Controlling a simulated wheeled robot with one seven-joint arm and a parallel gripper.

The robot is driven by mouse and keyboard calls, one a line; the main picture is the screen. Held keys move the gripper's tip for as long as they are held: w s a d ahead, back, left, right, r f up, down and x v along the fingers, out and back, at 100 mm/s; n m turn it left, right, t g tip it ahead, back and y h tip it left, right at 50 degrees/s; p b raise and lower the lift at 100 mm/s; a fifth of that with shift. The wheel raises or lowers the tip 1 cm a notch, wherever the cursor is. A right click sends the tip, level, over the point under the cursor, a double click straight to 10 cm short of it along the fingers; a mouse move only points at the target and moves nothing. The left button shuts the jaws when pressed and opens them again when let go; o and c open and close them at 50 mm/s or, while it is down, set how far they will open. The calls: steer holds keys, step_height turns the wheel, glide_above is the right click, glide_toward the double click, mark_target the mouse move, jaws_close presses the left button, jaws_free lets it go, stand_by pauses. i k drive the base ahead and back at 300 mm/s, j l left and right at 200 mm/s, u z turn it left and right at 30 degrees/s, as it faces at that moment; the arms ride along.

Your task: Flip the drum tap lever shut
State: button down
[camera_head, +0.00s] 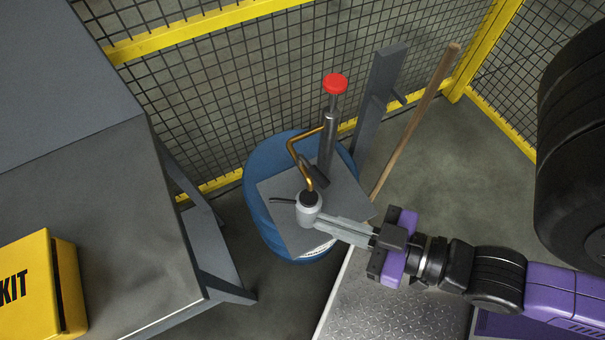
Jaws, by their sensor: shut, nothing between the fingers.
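A blue drum (256,178) stands by the mesh fence, with a grey plate (343,203) on top. A bent brass pipe (295,150) runs from an upright grey pump (328,142) with a red knob (335,84) down toward a small light grey can (309,212). A short dark bar (317,174), which looks like the tap lever, sits beside the pipe's lower end; its exact position is hard to tell. My gripper (323,222) is shut and empty, its fingertips at the can's lower right side; I cannot tell whether they touch it.
A thin dark spout or handle (283,200) sticks out left of the can. A dark bench (110,200) with a yellow kit box (35,285) stands left. A grey post (379,100) and wooden pole (420,115) stand behind right. Yellow-framed fence (220,100) closes the back.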

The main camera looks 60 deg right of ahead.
mark_target(313, 171)
steer(key=i+j+z, duration=0.1)
steer(key=j, duration=0.65)
steer(key=j+z, duration=0.1)
steer(key=j, duration=0.65)
